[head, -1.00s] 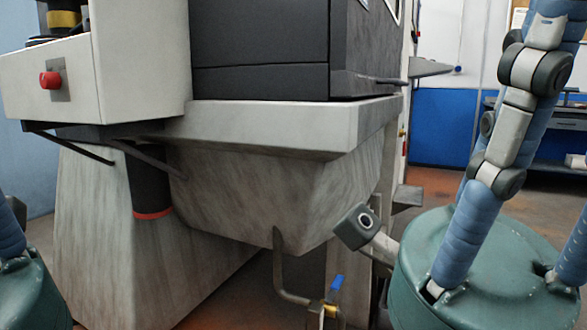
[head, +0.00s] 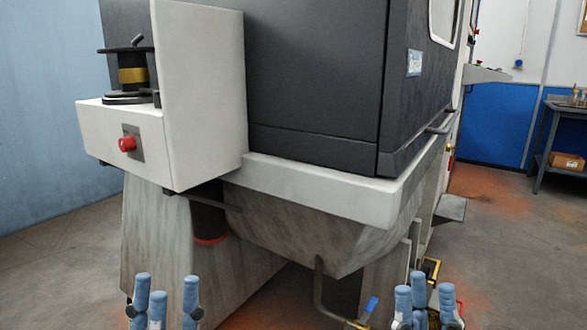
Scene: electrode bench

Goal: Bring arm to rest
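My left gripper (head: 165,285) is at the bottom edge of the head view, left of the middle. Its blue fingers point up, stand apart and hold nothing that I can see. My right gripper (head: 426,286) is at the bottom edge, right of the middle. Its blue fingers also point up, spread apart and empty. The palms and most of both arms are below the picture, out of sight.
A large dark-cased machine (head: 310,85) on a pale base fills the middle, with a red button (head: 127,144) on its white box. A blue-handled valve (head: 371,306) sits low between the grippers. A bench (head: 560,140) stands far right. Floor (head: 60,270) is open at left.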

